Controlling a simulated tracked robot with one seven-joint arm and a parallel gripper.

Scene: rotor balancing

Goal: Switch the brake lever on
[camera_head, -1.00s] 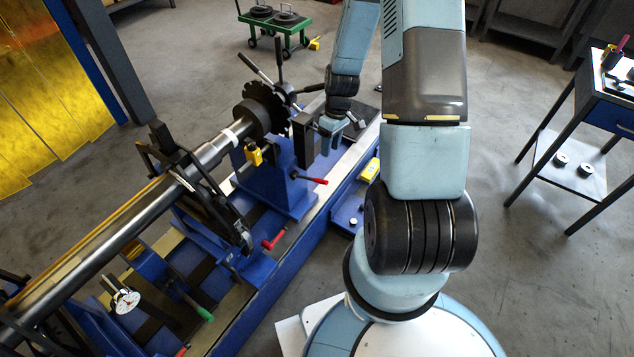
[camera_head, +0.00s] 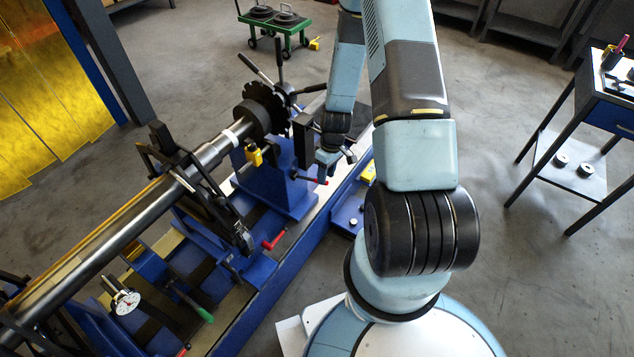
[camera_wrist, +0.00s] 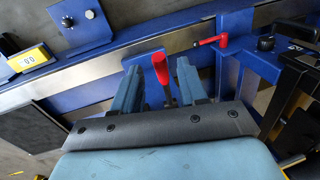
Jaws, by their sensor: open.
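A red-handled lever (camera_head: 306,178) sticks out from the blue pedestal beside the rotor's end; I take it as the brake lever. In the wrist view its red grip (camera_wrist: 160,68) stands between the two blue fingers of my gripper (camera_wrist: 159,84), nearer the left one. I cannot tell whether a finger touches it. The lever's lower part is hidden behind the gripper body in the wrist view.
A second red-handled lever (camera_head: 273,240) sits on the nearer support; it also shows in the wrist view (camera_wrist: 221,40). A yellow box (camera_wrist: 29,58) lies on the machine's edge. The rotor shaft (camera_head: 215,150) and slotted disc (camera_head: 265,105) are close by.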

